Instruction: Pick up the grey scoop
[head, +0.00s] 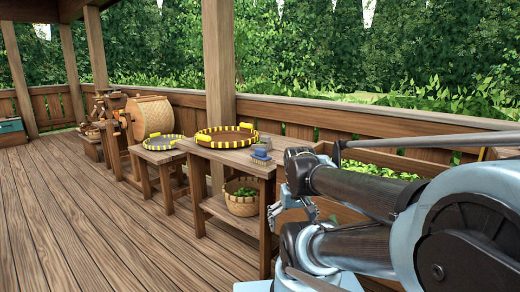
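I cannot clearly make out the grey scoop. A small blue-grey object (261,153) sits on the near right end of the wooden table (240,160); it is too small for me to tell what it is. My gripper (283,211) is partly in view, low beside the table's right end and below the tabletop's height. It is small and partly hidden by my arm, so I cannot see whether its fingers are apart or whether it holds anything.
A round yellow-and-brown tray (226,137) lies on the table. A grey tray with a yellow rim (163,142) lies on a lower stool. A basket of green leaves (242,204) stands on the shelf below. The left floor is clear.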

